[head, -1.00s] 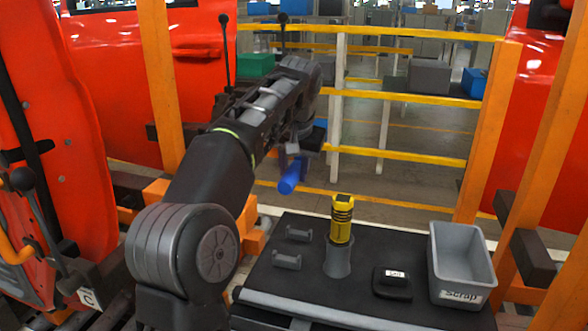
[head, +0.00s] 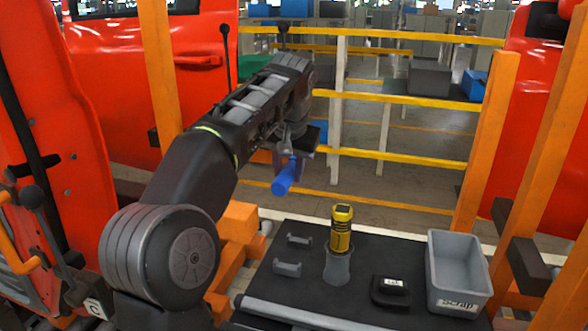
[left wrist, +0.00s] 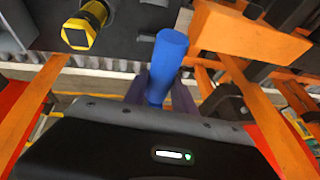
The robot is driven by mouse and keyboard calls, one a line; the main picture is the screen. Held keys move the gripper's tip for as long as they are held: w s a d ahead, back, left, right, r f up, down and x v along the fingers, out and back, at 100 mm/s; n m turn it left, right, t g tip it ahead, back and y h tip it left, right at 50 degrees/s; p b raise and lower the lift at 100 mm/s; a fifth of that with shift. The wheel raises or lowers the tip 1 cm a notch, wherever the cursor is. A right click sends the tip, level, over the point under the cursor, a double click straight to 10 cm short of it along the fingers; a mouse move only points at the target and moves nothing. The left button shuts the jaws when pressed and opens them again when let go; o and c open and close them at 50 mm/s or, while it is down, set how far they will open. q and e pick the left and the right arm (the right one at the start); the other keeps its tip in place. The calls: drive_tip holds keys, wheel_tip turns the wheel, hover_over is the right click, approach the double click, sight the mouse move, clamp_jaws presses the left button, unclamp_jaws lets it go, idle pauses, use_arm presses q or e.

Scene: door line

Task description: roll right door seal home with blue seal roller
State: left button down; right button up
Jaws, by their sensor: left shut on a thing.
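The blue seal roller (head: 286,178) is held in my left gripper (head: 288,158), in the air beyond the black work table's left part. In the left wrist view the roller's blue handle (left wrist: 168,60) stands out between the two fingers of my left gripper (left wrist: 160,88), which are shut on it. The roller's working end is hidden by the gripper. My right gripper is out of view.
The black table (head: 300,293) carries a yellow tool (head: 341,230) in a grey holder, two grey cradles, a black device (head: 390,290) and a grey Scrap bin (head: 458,302). Orange posts (head: 482,150) and yellow rails (head: 410,100) stand around. More red bodywork (head: 150,90) is behind.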

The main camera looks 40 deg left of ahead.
use_arm(q)
drive_tip(key=s+p, duration=0.2)
drive_tip(key=s, duration=1.7)
drive_tip(key=shift+s, duration=0.4)
